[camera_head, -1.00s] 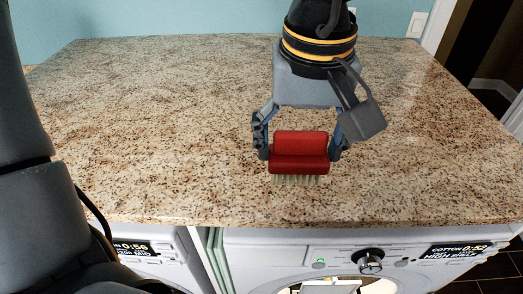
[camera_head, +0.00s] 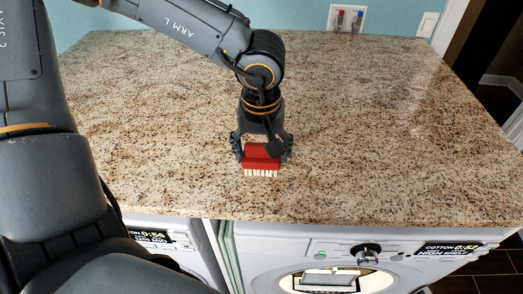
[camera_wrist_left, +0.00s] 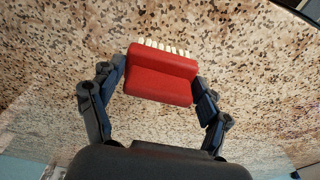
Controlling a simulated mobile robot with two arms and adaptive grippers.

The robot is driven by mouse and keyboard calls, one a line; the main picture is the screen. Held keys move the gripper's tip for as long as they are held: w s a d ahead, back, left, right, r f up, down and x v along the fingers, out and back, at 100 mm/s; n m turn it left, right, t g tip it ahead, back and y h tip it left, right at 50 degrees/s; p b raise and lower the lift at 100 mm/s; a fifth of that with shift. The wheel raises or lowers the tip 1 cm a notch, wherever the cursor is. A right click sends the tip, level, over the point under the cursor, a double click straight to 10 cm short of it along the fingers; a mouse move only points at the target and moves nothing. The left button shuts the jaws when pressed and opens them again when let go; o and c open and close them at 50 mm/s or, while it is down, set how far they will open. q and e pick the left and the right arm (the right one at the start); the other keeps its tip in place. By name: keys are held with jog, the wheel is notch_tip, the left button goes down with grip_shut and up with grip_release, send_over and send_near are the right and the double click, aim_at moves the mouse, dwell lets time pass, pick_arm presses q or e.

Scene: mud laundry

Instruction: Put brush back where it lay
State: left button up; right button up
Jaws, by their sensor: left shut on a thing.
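The red brush (camera_head: 261,158) with pale bristles is at the middle of the speckled countertop (camera_head: 380,130), toward its front. My left gripper (camera_head: 262,152) is shut on the brush, one finger at each end of its red body. The bristles face down and toward the front edge in the head view. In the left wrist view the brush (camera_wrist_left: 162,74) sits between the fingertips (camera_wrist_left: 160,82), slightly tilted. Whether the bristles touch the countertop, I cannot tell. My right gripper is in neither view.
The countertop around the brush is bare. Its front edge lies above white washing machines (camera_head: 340,255). A teal wall with an outlet box (camera_head: 347,19) and a switch (camera_head: 428,24) stands behind. A dark doorway and floor are at the right.

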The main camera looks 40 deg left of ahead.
pick_arm(q)
jog(key=shift+f, duration=0.8)
jog(key=o, duration=1.1)
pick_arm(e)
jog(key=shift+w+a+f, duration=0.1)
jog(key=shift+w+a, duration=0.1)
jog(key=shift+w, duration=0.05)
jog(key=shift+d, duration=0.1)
